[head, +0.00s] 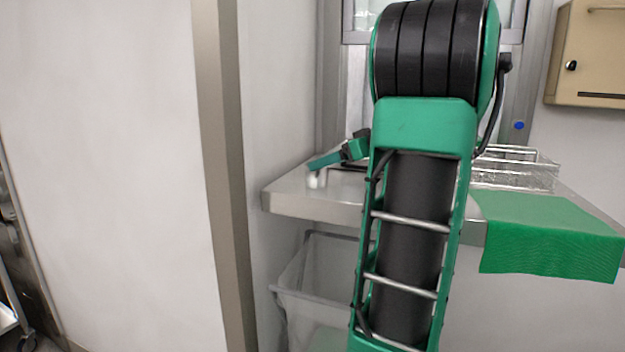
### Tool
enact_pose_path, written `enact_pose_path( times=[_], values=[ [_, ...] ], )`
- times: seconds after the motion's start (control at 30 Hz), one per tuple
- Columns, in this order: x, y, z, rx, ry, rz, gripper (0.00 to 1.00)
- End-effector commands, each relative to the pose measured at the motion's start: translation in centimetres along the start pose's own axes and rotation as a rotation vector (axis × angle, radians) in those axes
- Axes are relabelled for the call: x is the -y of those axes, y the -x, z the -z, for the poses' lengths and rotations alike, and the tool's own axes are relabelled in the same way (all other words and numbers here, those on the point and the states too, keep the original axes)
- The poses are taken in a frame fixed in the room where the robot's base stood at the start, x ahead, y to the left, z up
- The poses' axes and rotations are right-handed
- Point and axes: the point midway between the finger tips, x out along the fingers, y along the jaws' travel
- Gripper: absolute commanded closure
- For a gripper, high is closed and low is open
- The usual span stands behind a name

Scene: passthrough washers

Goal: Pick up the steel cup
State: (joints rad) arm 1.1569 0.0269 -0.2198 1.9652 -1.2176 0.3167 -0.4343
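My green arm fills the middle of the head view and hides much of the steel counter (310,203). My gripper (325,162) shows to the left of the arm, low over the counter's left end. I cannot make out its two fingers apart. A small, pale, shiny thing (316,180) stands on the counter just below the gripper's end. It may be the steel cup, but it is too small and partly covered to be sure. I cannot tell whether the gripper touches it.
A wire rack (515,172) stands on the counter right of my arm. A green cloth (550,235) hangs over the front edge. A pale bin (315,285) is under the counter. A wall post (222,180) stands at left, and a beige cabinet (595,55) hangs at right.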

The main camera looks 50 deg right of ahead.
Motion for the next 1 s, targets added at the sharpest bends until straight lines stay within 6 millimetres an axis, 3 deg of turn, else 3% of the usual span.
enact_pose_path(
  times=[0.3,0.6,0.8,1.0],
  values=[
    [-0.1,-4.0,0.2,0.000,0.001,0.002,0.24],
    [-0.1,-4.4,0.2,0.000,0.001,-0.001,0.24],
    [-0.1,-4.4,0.2,0.000,0.000,0.000,0.69],
    [-0.1,-4.3,0.2,0.000,0.001,-0.001,0.70]
  ],
)
